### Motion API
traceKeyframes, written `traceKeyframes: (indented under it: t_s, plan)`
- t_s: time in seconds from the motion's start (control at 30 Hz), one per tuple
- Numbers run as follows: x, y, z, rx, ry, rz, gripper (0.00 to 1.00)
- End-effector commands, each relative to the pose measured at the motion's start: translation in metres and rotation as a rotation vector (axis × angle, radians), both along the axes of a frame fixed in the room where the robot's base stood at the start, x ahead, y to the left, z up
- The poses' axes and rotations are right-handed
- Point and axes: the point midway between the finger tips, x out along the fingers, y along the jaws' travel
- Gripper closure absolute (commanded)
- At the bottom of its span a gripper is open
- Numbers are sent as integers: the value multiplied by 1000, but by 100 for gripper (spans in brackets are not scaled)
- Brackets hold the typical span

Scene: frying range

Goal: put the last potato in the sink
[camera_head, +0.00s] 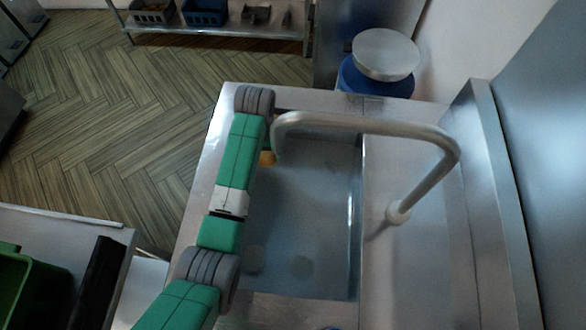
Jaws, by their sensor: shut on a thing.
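The steel sink basin (310,200) lies in the middle of the head view. My green and grey arm reaches over its left side, up to a grey joint near the basin's far left corner. My gripper is hidden behind the arm, so its fingers do not show. A small orange-yellow piece, perhaps the potato (267,158), shows at the arm's right edge, beside the tap's end. Whether it is held or lies in the basin cannot be told. Two dim round shapes show on the basin floor near its front; what they are is unclear.
A curved metal tap (365,123) arches over the far part of the basin from the right. A blue bin with a round grey lid (385,54) stands beyond. A green crate (28,290) is at lower left. A shelf with trays (220,30) is at the back.

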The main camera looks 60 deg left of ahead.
Motion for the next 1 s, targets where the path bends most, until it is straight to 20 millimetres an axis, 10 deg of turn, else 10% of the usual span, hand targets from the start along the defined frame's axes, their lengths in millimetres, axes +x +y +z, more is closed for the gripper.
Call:
traceKeyframes:
  t_s: [0.37,1.0]
  plan:
    - [0,-1,-58,-1,1,-1,62]
    - [0,0,-100,1,-1,0,62]
